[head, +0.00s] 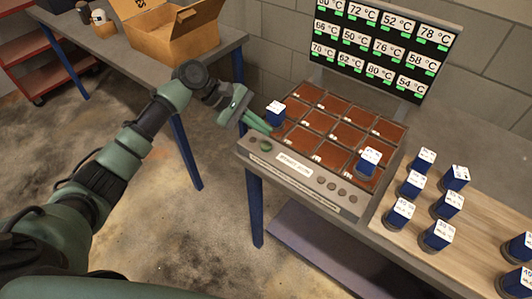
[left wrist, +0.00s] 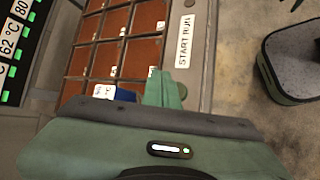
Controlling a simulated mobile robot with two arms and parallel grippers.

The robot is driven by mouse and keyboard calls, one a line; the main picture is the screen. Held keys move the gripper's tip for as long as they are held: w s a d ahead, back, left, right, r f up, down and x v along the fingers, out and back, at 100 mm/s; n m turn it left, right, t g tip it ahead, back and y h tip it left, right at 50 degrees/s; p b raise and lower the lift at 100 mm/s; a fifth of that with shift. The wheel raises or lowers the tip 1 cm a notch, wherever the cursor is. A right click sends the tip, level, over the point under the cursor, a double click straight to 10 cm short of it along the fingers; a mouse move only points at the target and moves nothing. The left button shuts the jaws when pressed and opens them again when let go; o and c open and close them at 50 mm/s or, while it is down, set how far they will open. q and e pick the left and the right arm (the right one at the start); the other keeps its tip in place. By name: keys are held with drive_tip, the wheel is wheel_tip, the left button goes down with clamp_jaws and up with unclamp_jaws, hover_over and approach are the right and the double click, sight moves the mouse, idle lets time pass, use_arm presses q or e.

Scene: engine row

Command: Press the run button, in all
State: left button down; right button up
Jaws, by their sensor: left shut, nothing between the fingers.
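The control station has a sloped front panel with a START RUN label (head: 293,163). A green round button (head: 266,147) sits left of this label. In the left wrist view the label (left wrist: 185,40) and part of the green button (left wrist: 182,90) show beside my fingertips. My left gripper (head: 267,128) is shut and empty, pointing down just behind the button, over the near left edge of the brown tile grid (head: 331,125). Its fingers (left wrist: 163,85) also show in the left wrist view. Whether they touch anything is unclear. My right gripper is in neither view.
One blue block (head: 275,112) stands beside my left fingers, another (head: 369,161) at the grid's right. Several more stand on the wooden board (head: 400,235). A temperature display (head: 385,45) rises behind. A cardboard box (head: 165,38) sits on the left table. Dark knobs (head: 332,185) line the panel.

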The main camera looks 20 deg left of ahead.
sight(262, 145)
use_arm(q)
drive_tip(key=shift+f, duration=1.45)
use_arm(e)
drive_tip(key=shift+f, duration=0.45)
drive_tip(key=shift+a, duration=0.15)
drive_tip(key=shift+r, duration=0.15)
use_arm(q)
drive_tip(key=shift+f+p, duration=0.3)
drive_tip(key=shift+p, duration=0.25)
drive_tip(key=shift+f, duration=0.15)
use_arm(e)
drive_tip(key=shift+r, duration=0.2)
use_arm(q)
drive_tip(key=shift+f, duration=0.45)
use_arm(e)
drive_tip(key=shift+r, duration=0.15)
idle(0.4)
use_arm(q)
drive_tip(key=shift+r+p, duration=0.9)
drive_tip(key=shift+p, duration=0.3)
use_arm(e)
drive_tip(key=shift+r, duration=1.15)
